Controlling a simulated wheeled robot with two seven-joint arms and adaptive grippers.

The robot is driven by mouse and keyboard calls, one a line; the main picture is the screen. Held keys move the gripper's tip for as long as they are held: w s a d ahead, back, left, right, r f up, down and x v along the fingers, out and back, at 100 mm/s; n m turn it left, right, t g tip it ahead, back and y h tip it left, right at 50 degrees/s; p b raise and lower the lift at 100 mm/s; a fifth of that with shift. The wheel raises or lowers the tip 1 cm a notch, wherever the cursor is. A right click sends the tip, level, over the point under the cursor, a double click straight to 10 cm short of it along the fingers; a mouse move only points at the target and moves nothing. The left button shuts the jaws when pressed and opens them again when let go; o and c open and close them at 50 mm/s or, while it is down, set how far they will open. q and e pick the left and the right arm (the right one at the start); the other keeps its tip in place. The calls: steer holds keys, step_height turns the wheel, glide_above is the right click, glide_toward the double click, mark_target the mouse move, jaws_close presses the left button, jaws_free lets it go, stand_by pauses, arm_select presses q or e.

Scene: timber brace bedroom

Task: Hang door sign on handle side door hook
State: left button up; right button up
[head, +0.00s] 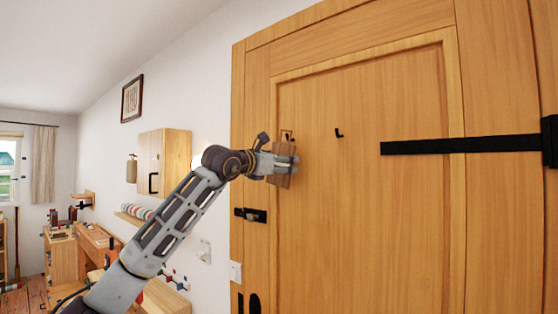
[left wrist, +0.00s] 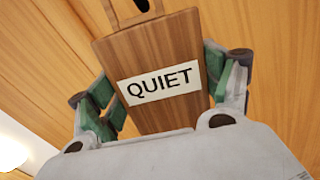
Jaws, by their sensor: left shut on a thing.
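The door sign is a brown wooden board with a white label reading QUIET; it shows in the left wrist view (left wrist: 155,55) and partly behind the fingers in the head view (head: 282,180). My left gripper (head: 284,163) is shut on the sign's sides, green pads against both edges (left wrist: 168,85). The sign's top loop (left wrist: 113,14) has a dark hook tip (left wrist: 143,5) showing inside its opening. In the head view this handle-side hook (head: 290,137) is just above the gripper. Whether the loop bears on the hook I cannot tell. A second black hook (head: 338,133) on the door is bare.
The wooden door (head: 360,220) fills the right, with a black strap hinge (head: 460,145). A black latch (head: 250,215) is below the gripper. A wall cabinet (head: 165,160) and a desk (head: 95,240) are to the left.

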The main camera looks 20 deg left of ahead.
arm_select(q)
steer(key=shift+w+d+f, duration=0.25)
steer(key=shift+w+f, duration=0.15)
steer(key=shift+w, duration=0.15)
steer(key=shift+w+f, duration=0.2)
steer(key=shift+f, duration=0.05)
steer(key=shift+w+d+f+b, duration=0.1)
steer(key=shift+f+b, duration=0.1)
steer(key=shift+b, duration=0.15)
arm_select(e)
steer(key=shift+w+d+f, duration=0.25)
steer(key=shift+w+d, duration=0.1)
steer(key=shift+d, duration=0.3)
steer(key=shift+a, duration=0.1)
steer(key=shift+a, duration=0.45)
